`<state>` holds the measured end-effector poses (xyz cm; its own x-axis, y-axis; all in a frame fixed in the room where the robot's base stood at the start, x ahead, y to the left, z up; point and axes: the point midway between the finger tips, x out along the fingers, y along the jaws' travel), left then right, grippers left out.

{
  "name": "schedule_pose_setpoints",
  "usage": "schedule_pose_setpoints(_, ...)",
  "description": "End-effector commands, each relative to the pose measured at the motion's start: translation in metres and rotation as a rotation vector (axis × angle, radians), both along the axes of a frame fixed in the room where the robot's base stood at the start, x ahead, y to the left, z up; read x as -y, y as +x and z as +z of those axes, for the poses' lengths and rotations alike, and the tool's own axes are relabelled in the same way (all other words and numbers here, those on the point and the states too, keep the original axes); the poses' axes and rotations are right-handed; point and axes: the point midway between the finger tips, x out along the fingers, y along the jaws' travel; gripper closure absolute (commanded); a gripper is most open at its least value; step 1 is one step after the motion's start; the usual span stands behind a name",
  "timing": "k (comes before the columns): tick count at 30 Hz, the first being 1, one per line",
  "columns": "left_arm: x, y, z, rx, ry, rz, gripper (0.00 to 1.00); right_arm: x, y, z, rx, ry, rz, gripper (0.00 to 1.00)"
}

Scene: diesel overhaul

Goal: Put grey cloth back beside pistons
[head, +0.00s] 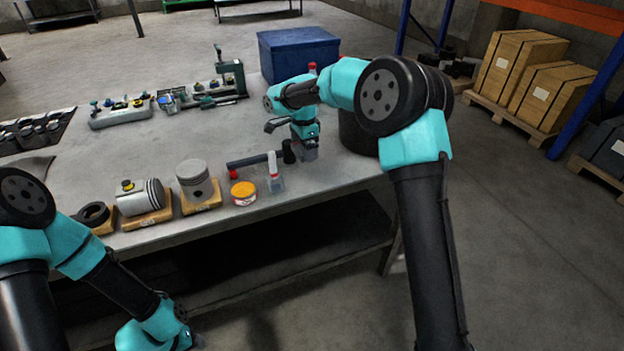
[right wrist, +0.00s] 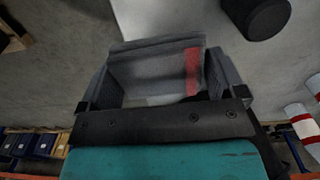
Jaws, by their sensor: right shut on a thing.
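The grey cloth (right wrist: 150,75), with a red stripe near its right end, sits between the fingers of my right gripper in the right wrist view. My right gripper (head: 309,155) is shut on it, over the right part of the bench. In the head view the cloth is hard to tell from the gripper. One piston (head: 138,200) lies on its side on a wooden block at the bench's front edge. Another piston (head: 193,174) stands upright on a second block to its right. My left wrist is low at the bottom left; its gripper fingers do not show.
An orange-lidded tin (head: 243,190), a clear bottle (head: 275,180) and a black-headed hammer (head: 255,160) lie between the pistons and my right gripper. A dark bin (head: 358,135) and blue box (head: 298,55) stand beyond. The bench middle (head: 130,150) is clear.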

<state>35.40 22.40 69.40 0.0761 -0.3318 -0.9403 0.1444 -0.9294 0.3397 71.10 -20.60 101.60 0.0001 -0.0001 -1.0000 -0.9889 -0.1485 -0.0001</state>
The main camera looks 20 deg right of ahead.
Motion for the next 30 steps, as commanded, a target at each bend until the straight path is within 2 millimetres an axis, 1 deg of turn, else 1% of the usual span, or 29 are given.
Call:
schedule_pose_setpoints(4, 0.0, 0.0, 0.0, 0.0, 0.0, 0.0, 0.57, 0.0, 0.005, -0.005, 0.0, 0.0, -0.056, 0.33)
schedule_pose_setpoints(14, 0.0, 0.0, 0.0, 0.0, 0.0, 0.0, 0.57, 0.0, 0.005, -0.006, 0.0, 0.0, -0.06, 0.33)
schedule_pose_setpoints(17, 0.0, 0.0, 0.0, 0.0, 0.0, 0.0, 0.57, 0.0, 0.005, -0.013, -0.002, -0.001, -0.059, 0.33)
schedule_pose_setpoints(24, 0.0, 0.0, 0.0, 0.0, 0.0, 0.0, 0.57, 0.0, 0.005, -0.048, -0.002, -0.001, -0.058, 0.33)
schedule_pose_setpoints(27, 0.0, 0.0, 0.0, 0.0, 0.0, 0.0, 0.57, 0.0, 0.005, -0.054, 0.001, 0.0, -0.059, 0.33)
schedule_pose_setpoints(30, 0.0, 0.0, 0.0, 0.0, 0.0, 0.0, 0.57, 0.0, 0.005, -0.055, 0.001, 0.0, -0.059, 0.33)
